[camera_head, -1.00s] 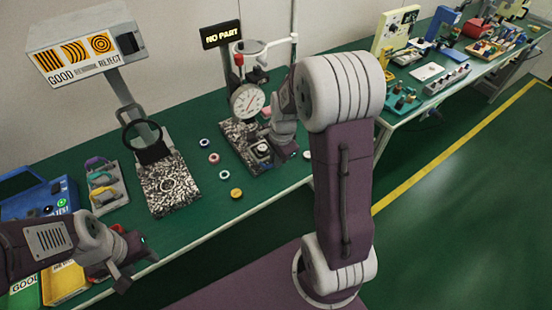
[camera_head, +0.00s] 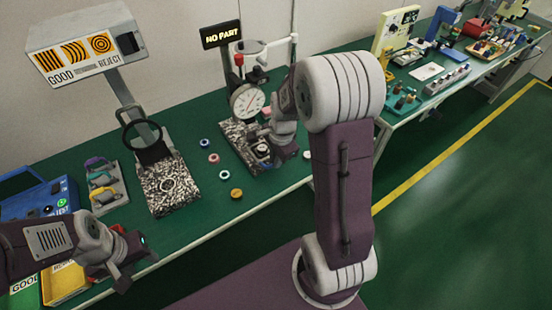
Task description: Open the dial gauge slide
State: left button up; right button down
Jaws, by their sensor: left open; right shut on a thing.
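The dial gauge (camera_head: 247,102) has a round white face and stands upright on its speckled stone base at the back middle of the bench. A red-knobbed lever (camera_head: 239,61) rises above it. My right gripper (camera_head: 262,134) is low at the gauge's right side, over the base, and is shut on a part of the dial gauge slide. Its fingertips and the held part are mostly hidden by my own wrist. My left gripper (camera_head: 133,262) is open and empty at the bench's front edge, lower left, far from the gauge.
A sign above the gauge reads NO PART (camera_head: 221,34). Several small rings lie left of the gauge, including an orange one (camera_head: 237,193). A ring magnifier (camera_head: 142,133) stands over another speckled plate (camera_head: 170,190). Yellow and green bins sit at lower left.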

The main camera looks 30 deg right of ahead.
jog(key=shift+s+r+p, duration=0.1)
jog(key=shift+s+p, duration=0.2)
jog(key=shift+p, duration=0.05)
jog(key=shift+s, duration=0.7)
pick_arm(q)
jog(key=shift+s+r, duration=0.35)
pick_arm(e)
jog(key=c, duration=1.5)
grip_release()
pick_arm(q)
jog(key=shift+s, duration=0.15)
pick_arm(e)
jog(key=shift+d, duration=0.1)
